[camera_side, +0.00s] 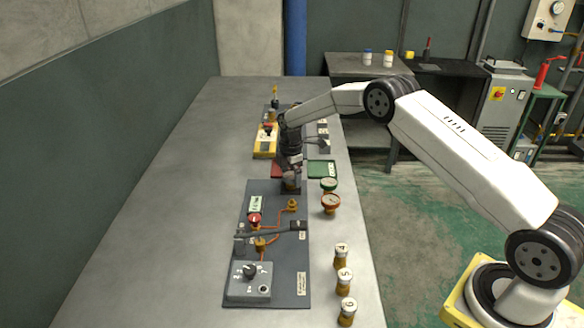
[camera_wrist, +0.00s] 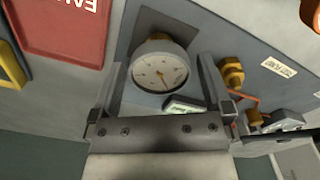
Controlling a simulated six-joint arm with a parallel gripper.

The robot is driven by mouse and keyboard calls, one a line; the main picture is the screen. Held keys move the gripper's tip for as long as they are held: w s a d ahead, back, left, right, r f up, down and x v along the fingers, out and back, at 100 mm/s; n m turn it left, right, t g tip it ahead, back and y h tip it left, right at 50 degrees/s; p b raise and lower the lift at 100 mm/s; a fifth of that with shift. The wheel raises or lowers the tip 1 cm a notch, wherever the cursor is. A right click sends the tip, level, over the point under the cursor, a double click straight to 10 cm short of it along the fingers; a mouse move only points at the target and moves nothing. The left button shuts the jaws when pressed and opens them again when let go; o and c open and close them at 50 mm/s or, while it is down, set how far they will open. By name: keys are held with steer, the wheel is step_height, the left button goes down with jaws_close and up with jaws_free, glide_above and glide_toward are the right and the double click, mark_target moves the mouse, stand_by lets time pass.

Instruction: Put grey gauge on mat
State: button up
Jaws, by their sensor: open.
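The grey gauge (camera_wrist: 160,72) has a round white dial and stands on a dark plate at the end of the grey panel. In the side view it is mostly hidden by my gripper (camera_side: 291,172). In the wrist view my gripper (camera_wrist: 163,75) is open, with one finger on each side of the gauge; I cannot tell whether they touch it. A red mat (camera_wrist: 62,28) with letters lies to the left in the wrist view, and just left of my gripper in the side view (camera_side: 276,170). A green mat (camera_side: 321,168) lies to its right.
A green gauge (camera_side: 329,184) and a red gauge (camera_side: 330,204) stand right of the panel (camera_side: 280,274), which carries brass fittings and a grey knob box (camera_side: 249,282). Numbered cylinders (camera_side: 344,281) stand near the right table edge. The table's left side is clear.

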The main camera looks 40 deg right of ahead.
mark_target(292, 178)
step_height(292, 178, up, 12)
stand_by(0.6)
stand_by(0.5)
steer(key=s+a+m+t, duration=0.1)
steer(key=s+a+m, duration=0.2)
steer(key=s, duration=0.7)
steer(key=s+a+m, duration=0.3)
steer(key=s+m, duration=0.4)
steer(key=s, duration=0.4)
steer(key=s+a+m+t, duration=0.1)
steer(key=s+a+m, duration=0.2)
steer(key=s, duration=0.7)
steer(key=shift+s+m+t, duration=0.3)
steer(key=shift+m, duration=0.7)
